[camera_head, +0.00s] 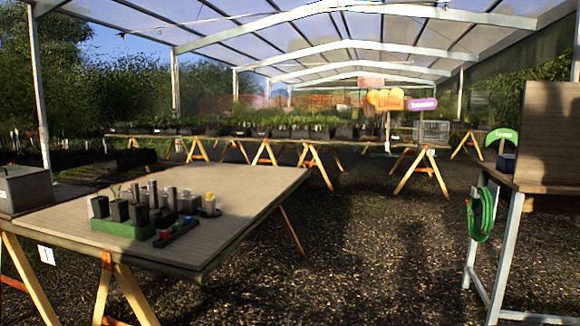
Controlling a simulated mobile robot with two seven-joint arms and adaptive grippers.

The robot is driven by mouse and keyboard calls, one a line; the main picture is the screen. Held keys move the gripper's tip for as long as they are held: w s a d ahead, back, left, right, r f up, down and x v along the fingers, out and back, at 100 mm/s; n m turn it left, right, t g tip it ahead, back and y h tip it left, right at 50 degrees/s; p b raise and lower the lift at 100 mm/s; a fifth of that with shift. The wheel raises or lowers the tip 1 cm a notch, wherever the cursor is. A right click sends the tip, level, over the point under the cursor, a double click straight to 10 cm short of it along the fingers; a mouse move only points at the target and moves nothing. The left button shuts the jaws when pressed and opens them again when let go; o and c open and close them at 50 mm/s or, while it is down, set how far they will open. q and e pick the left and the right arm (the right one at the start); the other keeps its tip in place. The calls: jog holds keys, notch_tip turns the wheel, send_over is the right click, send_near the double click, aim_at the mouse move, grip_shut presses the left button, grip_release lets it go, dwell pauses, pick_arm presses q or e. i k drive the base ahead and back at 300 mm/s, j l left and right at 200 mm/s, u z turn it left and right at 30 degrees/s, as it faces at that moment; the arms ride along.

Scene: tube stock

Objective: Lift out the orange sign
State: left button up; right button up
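An orange-yellow, lobed sign (386,101) with a word on it stands in the middle distance, right of centre, above the far row of plant benches. A thin post shows below it, and I cannot tell what its foot is set in. A purple rounded sign (423,104) is just to its right, and a small pinkish sign (371,81) shows above and behind it. A green arched sign (502,137) is by the bench at the right. Neither of my grippers is in view.
A near trestle table (255,190) at the left holds a green tray (108,230) of dark tubes and a dark strip with small coloured items. A wooden bench with a green hose (482,213) stands right. Open gravel (370,240) lies between.

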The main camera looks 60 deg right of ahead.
aim_at(389, 104)
jog(key=i+l+z, duration=0.2)
jog(key=l+z, duration=0.3)
jog(key=l, duration=0.2)
jog(key=i+l+z, duration=0.3)
jog(key=l+z, duration=0.15)
jog(key=l, duration=0.2)
jog(key=i+l+z, duration=0.85)
jog(key=z, duration=0.15)
jog(key=i+l+z, duration=0.2)
jog(key=i+z, duration=0.3)
jog(key=i+l, duration=0.1)
jog(key=i, duration=1.6)
jog(key=i+j+z, duration=0.1)
jog(key=i, duration=0.75)
jog(key=i+j+z, duration=0.1)
jog(key=i, duration=0.8)
jog(key=i+z, duration=0.15)
jog(key=i, duration=0.4)
jog(key=i+z, duration=0.15)
jog(key=i, duration=0.4)
jog(key=i+j+z, duration=0.15)
jog(key=i, duration=0.4)
jog(key=i+l+z, duration=0.65)
jog(key=i+z, duration=0.35)
jog(key=i+l, duration=0.15)
jog(key=l, duration=0.25)
jog(key=i+l, duration=0.1)
jog(key=l, duration=0.3)
